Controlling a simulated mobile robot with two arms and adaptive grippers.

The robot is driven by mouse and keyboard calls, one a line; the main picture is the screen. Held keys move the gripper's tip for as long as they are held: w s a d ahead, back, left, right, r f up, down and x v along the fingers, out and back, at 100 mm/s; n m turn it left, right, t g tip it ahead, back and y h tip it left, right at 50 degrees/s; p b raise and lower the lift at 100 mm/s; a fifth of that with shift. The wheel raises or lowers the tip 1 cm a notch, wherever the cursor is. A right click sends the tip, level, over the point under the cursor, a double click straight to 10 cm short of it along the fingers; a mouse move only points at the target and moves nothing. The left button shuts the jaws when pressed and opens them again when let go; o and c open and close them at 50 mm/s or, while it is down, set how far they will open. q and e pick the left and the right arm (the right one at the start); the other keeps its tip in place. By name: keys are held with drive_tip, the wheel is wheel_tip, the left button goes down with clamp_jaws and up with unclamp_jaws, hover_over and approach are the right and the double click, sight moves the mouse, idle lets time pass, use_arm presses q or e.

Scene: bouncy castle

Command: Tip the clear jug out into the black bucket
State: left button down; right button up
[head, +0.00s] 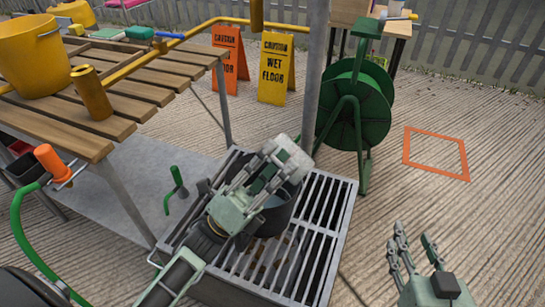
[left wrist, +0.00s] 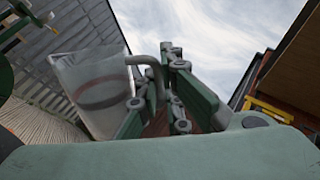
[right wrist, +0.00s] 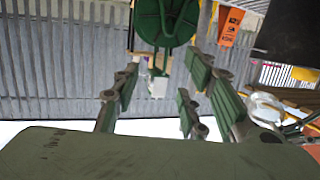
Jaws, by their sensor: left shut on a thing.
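The clear jug (left wrist: 85,95) shows in the left wrist view, with a dark band across its side. My left gripper (left wrist: 165,95) is shut on its handle (left wrist: 150,70). In the head view my left gripper (head: 262,178) is above the black bucket (head: 275,218), and the jug (head: 291,157) is mostly hidden behind the fingers. I cannot tell how far it is tilted or whether anything is in it. The bucket stands on a metal grate, its rim partly covered by my gripper. My right gripper (head: 415,255) is open and empty at the lower right; its spread fingers also show in the right wrist view (right wrist: 160,95).
The grate (head: 312,240) has a metal post (head: 315,70) at its back. A green hose reel (head: 352,115) stands behind right. A slatted table (head: 130,95) with a yellow bucket (head: 32,58) is at left. Wet-floor signs (head: 275,68) stand behind. The ground at right is clear around an orange square (head: 437,133).

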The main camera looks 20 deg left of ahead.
sight(298, 177)
use_arm(q)
wheel_tip(298, 177, down, 9)
drive_tip(key=m+g+p, duration=0.2)
drive_tip(key=m+g, duration=1)
drive_tip(key=m, duration=0.4)
drive_tip(key=shift+y, duration=0.4)
drive_tip(key=r+p, duration=0.1)
drive_tip(key=r, duration=0.2)
drive_tip(key=r+p, duration=0.1)
drive_tip(key=shift+s+d+r+p, duration=0.15)
drive_tip(key=shift+d+p, duration=0.15)
drive_tip(key=shift+d, duration=0.1)
drive_tip(key=shift+r, duration=0.35)
use_arm(e)
drive_tip(key=s+d+f+g+h, duration=0.1)
drive_tip(key=s+d+f+g, duration=0.2)
drive_tip(key=s+f+g, duration=0.2)
drive_tip(key=s+d+f+g+h, duration=0.2)
drive_tip(key=s+f+g, duration=0.4)
drive_tip(key=s, duration=0.6)
drive_tip(key=shift+d+f+m, duration=0.3)
drive_tip(key=shift+d+f, duration=0.35)
drive_tip(key=shift+f, duration=0.15)
